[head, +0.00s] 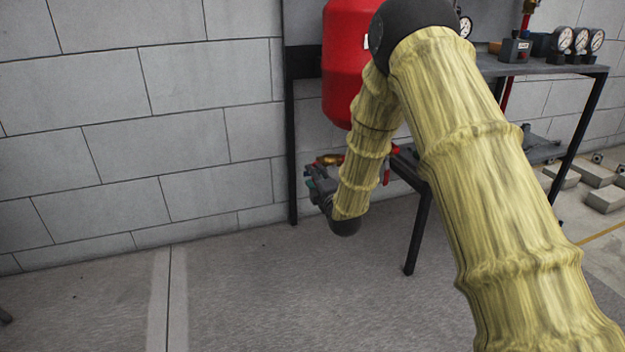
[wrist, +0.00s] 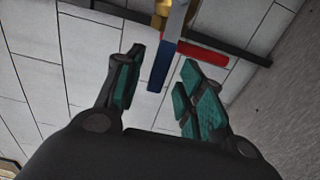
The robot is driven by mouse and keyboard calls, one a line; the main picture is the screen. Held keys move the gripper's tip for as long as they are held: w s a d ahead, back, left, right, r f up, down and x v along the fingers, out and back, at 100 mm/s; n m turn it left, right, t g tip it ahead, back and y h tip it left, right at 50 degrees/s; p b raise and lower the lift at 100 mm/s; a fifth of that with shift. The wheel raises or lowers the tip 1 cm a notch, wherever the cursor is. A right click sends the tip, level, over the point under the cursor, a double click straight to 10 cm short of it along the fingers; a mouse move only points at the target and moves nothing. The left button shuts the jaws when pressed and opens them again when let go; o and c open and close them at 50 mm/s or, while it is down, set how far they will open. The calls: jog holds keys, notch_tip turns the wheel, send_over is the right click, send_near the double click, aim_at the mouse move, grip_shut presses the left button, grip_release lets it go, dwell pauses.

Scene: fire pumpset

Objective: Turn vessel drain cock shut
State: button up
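The red vessel (head: 345,75) hangs at the wall, partly hidden behind my arm. Below it in the head view is a small brass fitting with a red part (head: 329,160). My gripper (head: 311,180) is beside and just below that fitting. In the wrist view a brass fitting (wrist: 176,18) carries a blue bar (wrist: 159,66) and a red bar (wrist: 203,52). I cannot tell for certain which bar is the drain cock's handle. My gripper (wrist: 162,62) is open, its teal-padded fingers on either side of the blue bar's end in the picture. Contact is not visible.
A dark frame post (head: 291,150) stands by the block wall to the right of the bare wall area. A bench (head: 545,68) with gauges (head: 565,39) is at the right, its leg (head: 419,232) near my arm.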

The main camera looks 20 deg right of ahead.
jog(key=shift+w+b, duration=0.45)
jog(key=shift+w, duration=1)
grip_shut()
